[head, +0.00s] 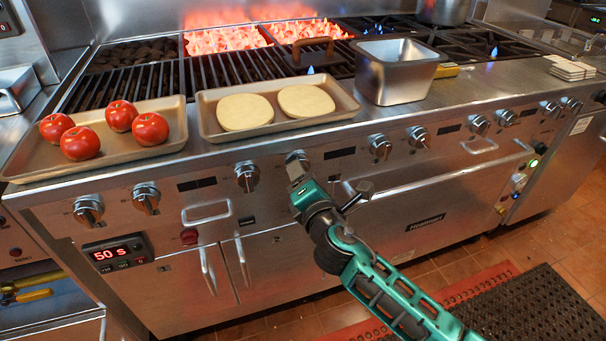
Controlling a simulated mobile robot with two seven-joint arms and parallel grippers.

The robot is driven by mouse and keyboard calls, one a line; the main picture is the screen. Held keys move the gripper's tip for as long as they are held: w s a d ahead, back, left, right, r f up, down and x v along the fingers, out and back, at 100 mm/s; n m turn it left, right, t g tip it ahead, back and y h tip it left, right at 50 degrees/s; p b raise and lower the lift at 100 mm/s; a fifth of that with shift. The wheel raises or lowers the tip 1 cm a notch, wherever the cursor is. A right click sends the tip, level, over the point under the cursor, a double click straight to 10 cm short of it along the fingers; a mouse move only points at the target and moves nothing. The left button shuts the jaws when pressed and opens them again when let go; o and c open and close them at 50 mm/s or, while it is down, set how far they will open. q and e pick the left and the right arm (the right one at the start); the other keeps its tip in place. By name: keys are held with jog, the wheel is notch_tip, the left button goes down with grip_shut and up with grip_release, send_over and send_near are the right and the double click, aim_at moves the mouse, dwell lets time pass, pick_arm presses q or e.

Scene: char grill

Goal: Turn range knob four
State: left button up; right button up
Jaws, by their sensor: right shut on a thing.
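A row of silver range knobs runs along the front panel of the steel range. The fourth knob from the left (297,157) is partly hidden behind my right gripper (297,173). That gripper reaches in from the lower right on a teal arm and is shut on this knob. The third knob (247,176) is just to the left and free. The first knob (88,210) and second knob (146,197) are farther left. The fifth knob (380,147) is to the right. My left gripper is not in view.
A tray with several tomatoes (176,145) and a tray with two pale patties (208,105) sit on the front ledge. A steel pan (400,75) stands right of them. Flames (225,40) burn at the back. A display (118,253) reads 50 s.

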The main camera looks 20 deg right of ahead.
jog(key=shift+r, duration=0.1)
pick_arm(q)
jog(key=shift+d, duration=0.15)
pick_arm(e)
jog(key=o, duration=1)
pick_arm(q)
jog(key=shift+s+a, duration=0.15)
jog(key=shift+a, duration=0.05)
pick_arm(e)
jog(key=s, duration=1.3)
jog(key=shift+a+r, duration=0.15)
jog(key=shift+r, duration=0.15)
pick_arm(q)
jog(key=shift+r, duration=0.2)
pick_arm(e)
jog(key=shift+f, duration=0.1)
